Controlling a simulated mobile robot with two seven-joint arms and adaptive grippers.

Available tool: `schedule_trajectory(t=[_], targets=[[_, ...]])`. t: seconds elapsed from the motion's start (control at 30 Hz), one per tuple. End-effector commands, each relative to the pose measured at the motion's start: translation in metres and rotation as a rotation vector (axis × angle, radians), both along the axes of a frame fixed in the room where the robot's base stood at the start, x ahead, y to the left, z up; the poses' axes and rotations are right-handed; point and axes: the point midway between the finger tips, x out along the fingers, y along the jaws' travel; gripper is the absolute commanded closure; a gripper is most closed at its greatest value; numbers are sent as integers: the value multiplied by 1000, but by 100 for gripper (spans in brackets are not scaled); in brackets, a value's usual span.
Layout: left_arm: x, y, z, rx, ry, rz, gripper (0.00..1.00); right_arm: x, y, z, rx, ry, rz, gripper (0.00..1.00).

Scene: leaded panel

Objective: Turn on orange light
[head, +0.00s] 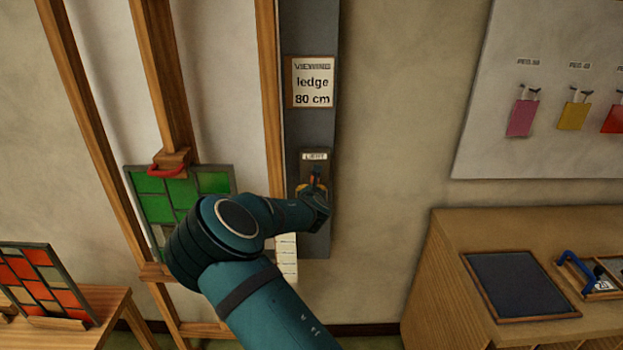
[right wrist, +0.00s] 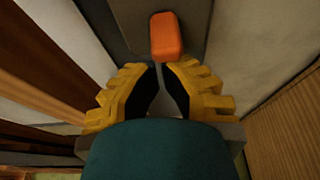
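An orange switch piece (head: 314,180) sits on a dark switch plate (head: 320,166) under a small label reading LIGHT (head: 314,156). In the right wrist view the orange piece (right wrist: 166,37) is a rounded block just beyond my fingertips. My right gripper (head: 313,187) is at the plate, its arm rising from the bottom of the head view. In the wrist view its yellow fingers (right wrist: 161,72) are drawn nearly together, with a thin grey gap between the dark pads. The orange piece is not between them; whether they touch it I cannot tell. My left gripper is not in view.
A grey post (head: 317,130) carries the switch and a "ledge 80 cm" sign (head: 312,82). A green glass panel (head: 212,183) stands left of it. A red-orange panel (head: 45,285) is at lower left. A wooden cabinet (head: 440,260) stands right, below a board (head: 545,150) with coloured tags.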

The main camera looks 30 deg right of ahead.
Motion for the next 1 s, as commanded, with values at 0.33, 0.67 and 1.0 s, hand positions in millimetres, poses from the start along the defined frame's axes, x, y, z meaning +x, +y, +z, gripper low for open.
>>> schedule_trajectory(t=[0.33,0.67,1.0], targets=[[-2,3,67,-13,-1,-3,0,-4,2,19,129,199,-1,100],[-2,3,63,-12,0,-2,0,-5,3,13,129,209,1,100],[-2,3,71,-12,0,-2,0,-4,3,27,128,209,1,100]])
